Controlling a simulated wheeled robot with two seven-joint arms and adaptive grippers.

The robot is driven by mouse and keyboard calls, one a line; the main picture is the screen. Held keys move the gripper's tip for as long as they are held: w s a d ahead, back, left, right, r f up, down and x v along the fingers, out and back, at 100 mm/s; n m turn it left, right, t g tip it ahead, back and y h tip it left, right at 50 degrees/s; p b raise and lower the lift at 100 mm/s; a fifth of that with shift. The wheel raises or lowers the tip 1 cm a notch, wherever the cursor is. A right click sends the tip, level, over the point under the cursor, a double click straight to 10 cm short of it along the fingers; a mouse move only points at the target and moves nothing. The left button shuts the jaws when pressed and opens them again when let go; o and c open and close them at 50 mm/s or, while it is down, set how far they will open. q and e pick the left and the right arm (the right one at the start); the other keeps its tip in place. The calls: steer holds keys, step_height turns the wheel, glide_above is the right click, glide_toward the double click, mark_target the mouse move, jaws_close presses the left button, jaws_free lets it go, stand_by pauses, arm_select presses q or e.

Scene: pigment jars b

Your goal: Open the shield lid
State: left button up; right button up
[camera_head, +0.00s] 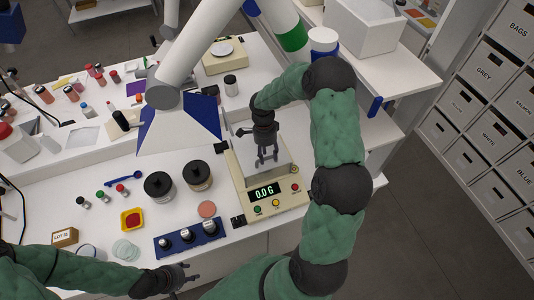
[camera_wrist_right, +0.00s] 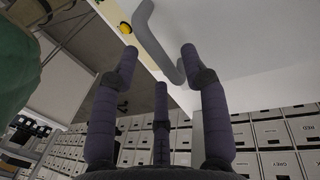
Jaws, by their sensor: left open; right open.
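The balance (camera_head: 278,209) reads 0.0 G in green and stands at the middle right of the bench. Its pale shield (camera_head: 282,168) sits on top and looks closed, with the lid partly hidden by my right gripper. My right gripper (camera_head: 268,157) is open and hangs over the shield. In the right wrist view, its dark fingers (camera_wrist_right: 159,68) spread below a curved grey bar, likely the lid handle (camera_wrist_right: 158,45), on a pale panel. I cannot tell whether they touch. My left gripper (camera_head: 190,277) is open and empty by the bench's front edge.
A pink disc (camera_head: 207,209) and a yellow dish (camera_head: 132,219) lie nearby. Labelled boxes (camera_head: 490,75) fill shelves at right.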

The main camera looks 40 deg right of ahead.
steer(key=shift+f, duration=0.2)
jaws_close()
steer(key=shift+w+d+b, duration=0.15)
steer(key=shift+w+b, duration=0.2)
steer(key=shift+w, duration=0.15)
steer(key=w+d+b, duration=0.1)
steer(key=w, duration=0.3)
steer(key=w+d+b, duration=0.2)
steer(key=w, duration=0.3)
steer(key=w+d+b, duration=0.1)
steer(key=w, duration=0.4)
steer(key=shift+w+d+b, duration=0.15)
steer(key=shift+d+b, duration=0.1)
steer(key=shift+b, duration=0.1)
steer(key=shift+r, duration=0.1)
jaws_free()
